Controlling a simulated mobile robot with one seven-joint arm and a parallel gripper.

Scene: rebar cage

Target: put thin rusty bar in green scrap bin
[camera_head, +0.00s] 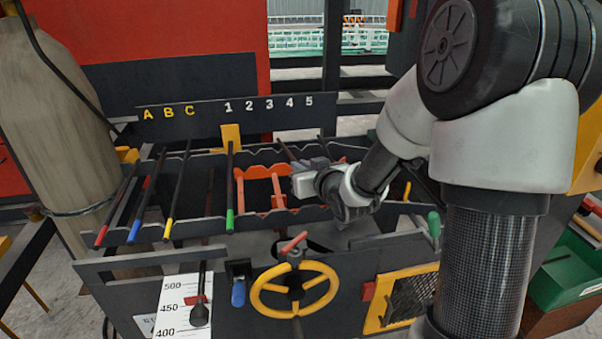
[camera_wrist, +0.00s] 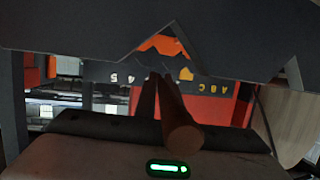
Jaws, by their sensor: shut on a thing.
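A thin brownish bar (camera_head: 286,150) shows at the rack, its far part sticking out beyond my gripper (camera_head: 298,178). In the wrist view a rusty brown round bar (camera_wrist: 182,132) points its end toward the camera, close in front of the gripper body. My gripper is shut on this bar; its fingertips are mostly hidden. The bar lies by a V-shaped notch of the dark rack (camera_head: 262,213); I cannot tell whether it touches the rack. The green scrap bin (camera_head: 565,285) stands at the far right, low down, partly cut off by the frame edge.
Bars with red, blue, yellow and green (camera_head: 229,220) ends lie across the rack's left half. An orange frame (camera_head: 265,173) is beside my gripper. A yellow handwheel (camera_head: 293,290) and a green-topped lever (camera_head: 434,224) stand in front. My arm fills the right.

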